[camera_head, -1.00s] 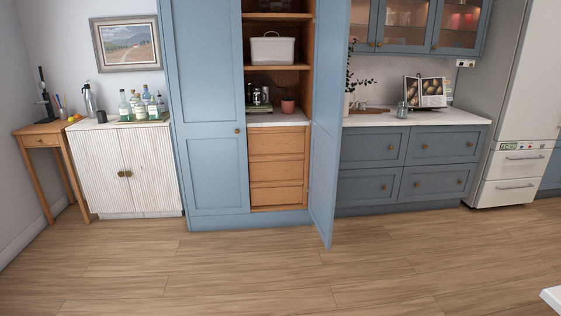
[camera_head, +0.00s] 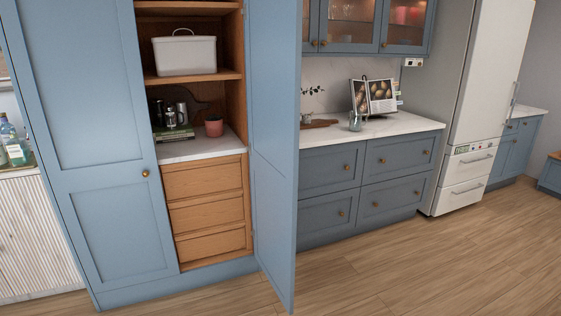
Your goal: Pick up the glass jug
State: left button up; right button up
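A small clear, greenish glass vessel (camera_head: 355,121), which looks like the glass jug, stands upright on the white worktop to the right of the open cupboard door. It stands in front of the open cookbook and right of a wooden board. It is too small to make out a handle or spout. Neither of my grippers shows in the head view.
A blue larder cupboard (camera_head: 100,150) stands at the left, its right door (camera_head: 272,160) swung open into the room. The white worktop (camera_head: 390,127) also holds a cookbook (camera_head: 374,96) and a wooden board (camera_head: 319,124). A fridge (camera_head: 480,110) stands further right. The wooden floor (camera_head: 430,265) in front is clear.

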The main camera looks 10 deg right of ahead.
aim_at(355, 124)
jog(key=i+l+z, duration=0.25)
jog(key=i+z, duration=0.75)
jog(key=i, duration=0.25)
jog(key=i+j+z, duration=0.25)
jog(key=i+z, duration=0.2)
jog(key=i, duration=0.2)
jog(key=i+u, duration=0.25)
jog(key=i, duration=0.2)
jog(key=i+l+u, duration=0.1)
jog(key=i+u, duration=0.2)
jog(key=i, duration=0.15)
jog(key=i+l+u, duration=0.25)
jog(key=i, duration=0.2)
